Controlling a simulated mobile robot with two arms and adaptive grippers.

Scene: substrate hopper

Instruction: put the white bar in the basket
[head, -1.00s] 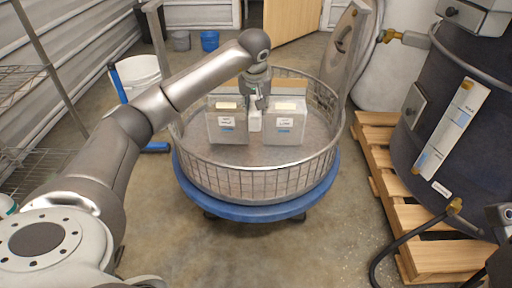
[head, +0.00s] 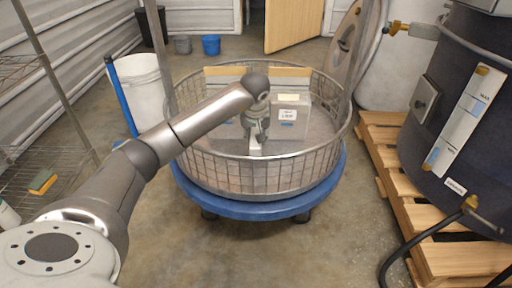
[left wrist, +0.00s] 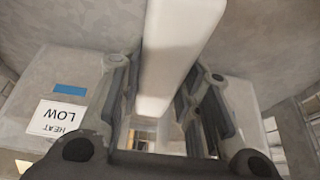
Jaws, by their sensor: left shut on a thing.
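The white bar (head: 255,148) is between the fingers of my left gripper (head: 256,132), which is shut on it. In the left wrist view the bar (left wrist: 178,45) runs up and away between the two fingers (left wrist: 160,85). The basket (head: 205,171) is a round wire-mesh bin with a metal floor. In the head view the gripper and bar appear within its rim, in front of the grey boxes. I cannot tell whether the bar touches the floor. My right gripper is not in view.
In the basket stand a grey labelled box (head: 289,118) and another (head: 229,130) partly hidden by my arm, with brown-topped boxes behind. The basket rests on a blue round dolly (head: 262,212) between uprights. A dark drum (head: 465,150) on a wooden pallet (head: 395,190) stands right.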

